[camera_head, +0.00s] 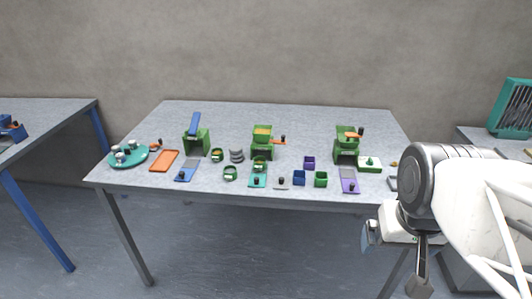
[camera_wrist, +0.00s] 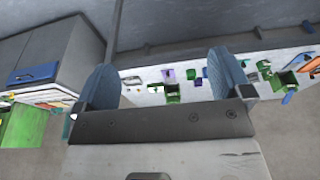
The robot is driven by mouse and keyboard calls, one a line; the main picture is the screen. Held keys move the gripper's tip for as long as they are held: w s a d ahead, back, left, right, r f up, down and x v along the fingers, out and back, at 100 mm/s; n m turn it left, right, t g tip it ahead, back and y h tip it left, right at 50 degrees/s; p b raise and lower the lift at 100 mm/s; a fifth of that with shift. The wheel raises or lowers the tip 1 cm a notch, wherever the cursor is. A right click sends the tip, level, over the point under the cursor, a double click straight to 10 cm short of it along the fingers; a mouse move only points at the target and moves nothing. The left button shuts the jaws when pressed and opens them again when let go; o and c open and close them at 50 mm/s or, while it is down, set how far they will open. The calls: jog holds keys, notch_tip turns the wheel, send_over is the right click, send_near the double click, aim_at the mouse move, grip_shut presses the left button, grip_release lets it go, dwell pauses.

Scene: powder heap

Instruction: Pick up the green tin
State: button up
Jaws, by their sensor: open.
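A small square green tin (camera_head: 320,179) stands near the front edge of the grey table, just right of a blue tin (camera_head: 299,177). In the wrist view the green tin (camera_wrist: 191,74) shows small and far off, between the fingers. My gripper (camera_wrist: 163,62) is open, with its two blue-grey fingers wide apart and nothing between them. In the head view my arm's end is at the lower right, off the table's front right corner and well apart from the tin. The fingers are hard to make out there.
A purple tray (camera_head: 349,181) lies right of the green tin, and a purple tin (camera_head: 309,161) is behind it. Green mills (camera_head: 346,149) stand farther back. A teal round tray (camera_head: 128,157) is at left. The table's back strip is clear.

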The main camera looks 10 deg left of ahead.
jog(key=m+g, duration=0.3)
jog(key=m, duration=1.5)
send_over(259, 165)
jog(key=w, duration=0.2)
notch_tip(259, 165, down, 15)
jog(key=shift+s+a+f, duration=0.1)
jog(key=shift+f, duration=1.3)
